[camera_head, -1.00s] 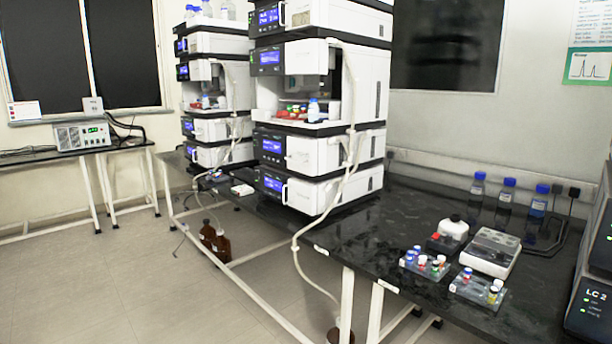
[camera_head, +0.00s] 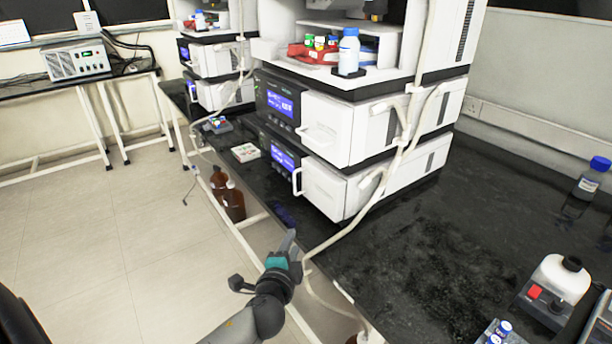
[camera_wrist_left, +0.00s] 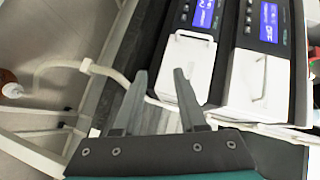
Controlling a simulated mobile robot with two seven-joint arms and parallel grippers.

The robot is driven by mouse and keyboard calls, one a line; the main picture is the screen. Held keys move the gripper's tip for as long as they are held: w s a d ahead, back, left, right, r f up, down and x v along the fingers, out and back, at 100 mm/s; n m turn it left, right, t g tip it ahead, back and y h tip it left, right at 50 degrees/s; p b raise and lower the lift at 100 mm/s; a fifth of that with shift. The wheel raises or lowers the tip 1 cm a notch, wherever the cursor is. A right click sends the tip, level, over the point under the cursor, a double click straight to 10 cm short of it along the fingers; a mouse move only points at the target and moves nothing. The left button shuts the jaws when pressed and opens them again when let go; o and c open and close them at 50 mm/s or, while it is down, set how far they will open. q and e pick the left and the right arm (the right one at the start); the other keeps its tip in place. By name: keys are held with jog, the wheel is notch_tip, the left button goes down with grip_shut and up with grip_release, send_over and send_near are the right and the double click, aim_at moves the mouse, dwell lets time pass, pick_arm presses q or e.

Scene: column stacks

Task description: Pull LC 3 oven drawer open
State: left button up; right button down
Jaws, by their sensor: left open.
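The nearer instrument stack has two lower modules with white fronts: an upper drawer front (camera_head: 327,125) and a lower drawer front (camera_head: 325,187), each with a white handle on its left side. They look closed; I cannot read which is the LC 3 oven. My left gripper (camera_head: 290,240) is open and empty, in front of and below the lower handle (camera_head: 297,181), apart from it. In the left wrist view the open fingers (camera_wrist_left: 160,80) point toward the lower front (camera_wrist_left: 187,70), with the upper front (camera_wrist_left: 247,80) to its right. My right gripper is not in view.
A pale hose (camera_head: 375,195) hangs across the stack's side and over the bench edge. A blue-capped bottle (camera_head: 348,55) stands on the tray above. A second stack (camera_head: 220,92) is behind left. Brown bottles (camera_head: 233,205) stand below the bench.

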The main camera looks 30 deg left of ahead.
pick_arm(q)
notch_tip(320, 180, up, 12)
jog(key=w+t+y, duration=0.1)
jog(key=w+t, duration=0.1)
jog(key=t, duration=0.1)
jog(key=m+t+y, duration=0.1)
send_near(307, 138)
jog(key=x, duration=1)
jog(key=shift+f, duration=0.15)
jog(key=shift+w+a, duration=0.1)
jog(key=shift+w, duration=0.2)
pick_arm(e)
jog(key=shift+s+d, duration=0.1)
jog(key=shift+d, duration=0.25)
pick_arm(q)
jog(key=c, duration=0.6)
grip_shut()
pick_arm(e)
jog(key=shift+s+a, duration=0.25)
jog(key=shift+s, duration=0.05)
